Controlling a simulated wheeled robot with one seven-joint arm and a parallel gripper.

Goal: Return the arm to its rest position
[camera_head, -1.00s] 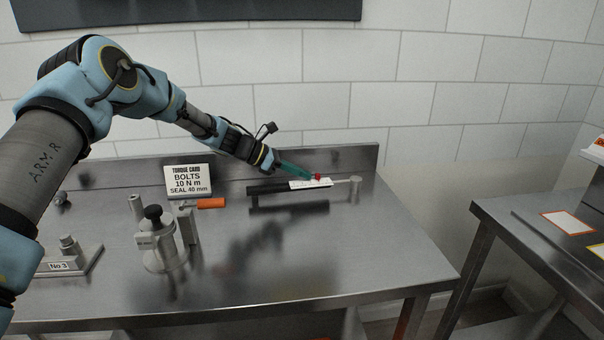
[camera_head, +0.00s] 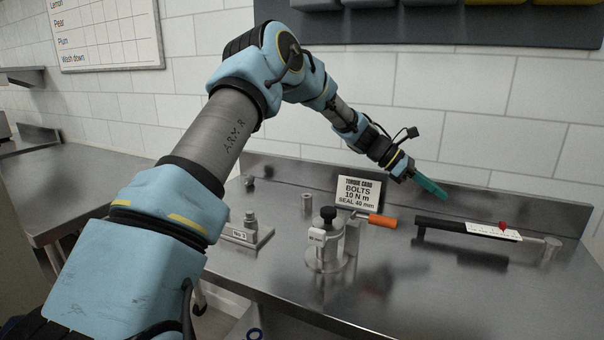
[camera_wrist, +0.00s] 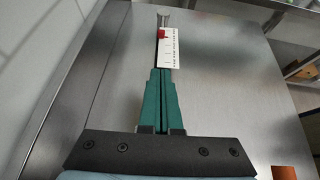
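My arm reaches from the left over the steel bench in the head view. My gripper (camera_head: 437,190) has teal fingers, which lie close together and look shut with nothing between them. It is above and left of a torque wrench (camera_head: 445,224), apart from it. The wrench has a black handle, a white scale (camera_head: 493,231) and a red slider (camera_head: 503,226), and lies along the back of the bench. In the wrist view my gripper (camera_wrist: 160,72) points at the wrench's white scale (camera_wrist: 168,48); the fingers hide the handle.
A torque card (camera_head: 359,194) stands behind an orange-handled tool (camera_head: 382,221) and a metal pot-like fixture (camera_head: 325,257). A block marked No 3 (camera_head: 240,236) is further left. A raised edge (camera_head: 540,210) and tiled wall back the bench. The bench front is clear.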

